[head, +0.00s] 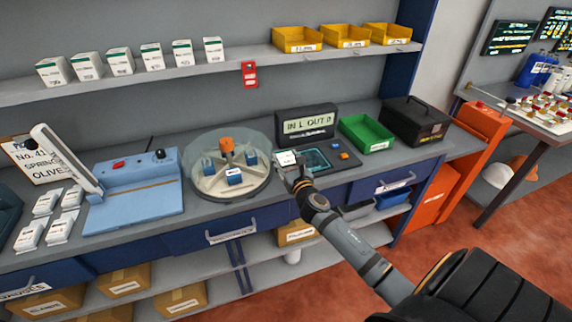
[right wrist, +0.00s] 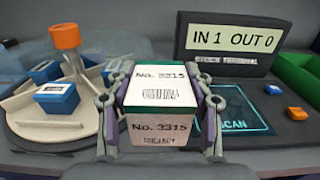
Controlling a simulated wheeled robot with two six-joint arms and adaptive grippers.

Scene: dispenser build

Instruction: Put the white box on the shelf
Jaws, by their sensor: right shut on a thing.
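A white box (right wrist: 160,92) with a green edge, "No. 3315" and barcodes on its faces sits between the fingers of my right gripper (right wrist: 160,115) in the right wrist view. The gripper is shut on it. In the head view the white box (head: 286,158) is at my right gripper (head: 298,178), over the counter between the round dispenser and the scan pad. The shelf (head: 225,70) runs along the wall above and carries a row of white boxes (head: 120,62) at its left part. My left gripper is not in view.
The round dispenser (head: 225,185) with a clear cover stands left of the box. The terminal display (head: 306,124) reads "IN 1 OUT 0", behind the scan pad (right wrist: 240,108). Yellow bins (head: 297,39) fill the shelf's right part; bare shelf lies between. A green bin (head: 367,134) stands right.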

